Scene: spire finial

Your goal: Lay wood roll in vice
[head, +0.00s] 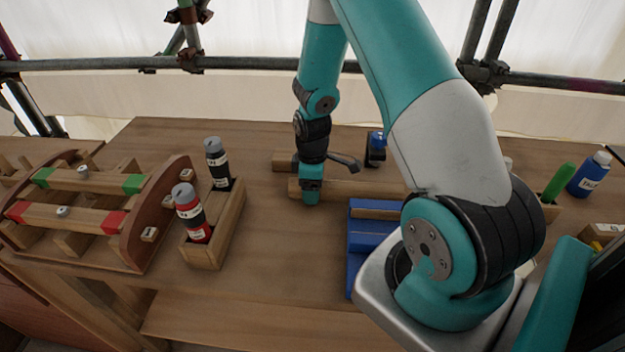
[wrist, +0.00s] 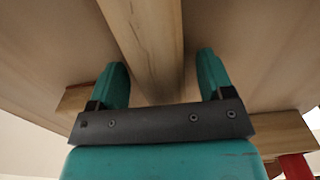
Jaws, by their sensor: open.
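A long pale wood roll (head: 350,189) lies across the table behind the blue block-like fixture. My gripper (head: 311,197) points down at the roll's left part. In the wrist view my open gripper (wrist: 162,85) has one teal finger on each side of the roll (wrist: 146,35), with gaps visible on both sides. The roll's near end is hidden behind the gripper's body. A blue fixture (head: 362,238), which looks like the vice, stands at right of centre with a wooden strip in its upper part. My arm hides its right side.
A wooden holder (head: 206,256) with a black bottle (head: 218,165) and a red bottle (head: 192,213) stands left. A wooden frame (head: 133,238) with green and red ends is farther left. A hammer-like tool (head: 343,161) lies behind the roll.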

